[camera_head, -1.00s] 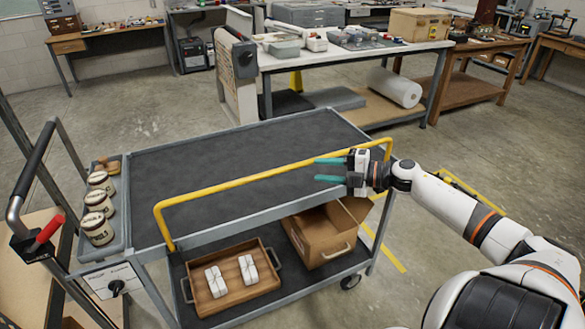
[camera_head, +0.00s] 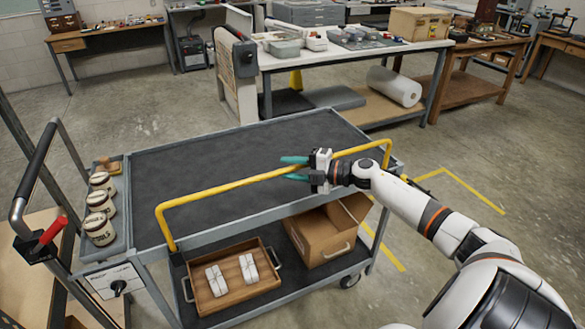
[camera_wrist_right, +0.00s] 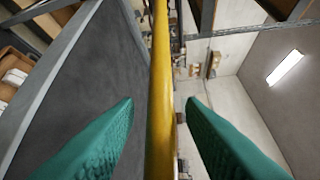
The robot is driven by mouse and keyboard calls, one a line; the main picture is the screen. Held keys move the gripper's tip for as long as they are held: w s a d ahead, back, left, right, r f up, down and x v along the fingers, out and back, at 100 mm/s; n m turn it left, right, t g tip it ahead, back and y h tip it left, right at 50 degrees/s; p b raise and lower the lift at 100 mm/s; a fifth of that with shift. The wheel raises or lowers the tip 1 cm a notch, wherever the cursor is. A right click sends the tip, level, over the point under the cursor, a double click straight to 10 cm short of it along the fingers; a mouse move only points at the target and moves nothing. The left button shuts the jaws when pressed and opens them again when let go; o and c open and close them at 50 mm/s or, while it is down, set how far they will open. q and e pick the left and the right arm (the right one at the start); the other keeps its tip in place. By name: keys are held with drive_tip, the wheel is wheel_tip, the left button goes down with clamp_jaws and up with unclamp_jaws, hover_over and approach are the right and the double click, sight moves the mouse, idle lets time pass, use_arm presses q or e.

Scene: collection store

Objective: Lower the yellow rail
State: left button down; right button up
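The yellow rail (camera_head: 226,186) stands raised along the near long edge of the cart, above its dark top (camera_head: 170,167). My right gripper (camera_head: 284,168) is at the right half of the rail's top bar. In the right wrist view the rail (camera_wrist_right: 160,90) runs lengthwise between the two teal fingers (camera_wrist_right: 159,115). The fingers are apart, with a visible gap on each side of the rail, so the gripper is open around or just short of it; the depth is hard to judge. My left gripper is not in view.
The cart's lower shelf holds a wooden tray (camera_head: 205,304) with white bundles and a cardboard box (camera_head: 327,258). The cart's dark top is clear.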

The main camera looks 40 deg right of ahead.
clamp_jaws()
drive_tip(key=shift+f, duration=0.15)
wheel_tip(320, 180, down, 9)
drive_tip(key=b, duration=0.6)
drive_tip(key=shift+f, duration=0.15)
unclamp_jaws()
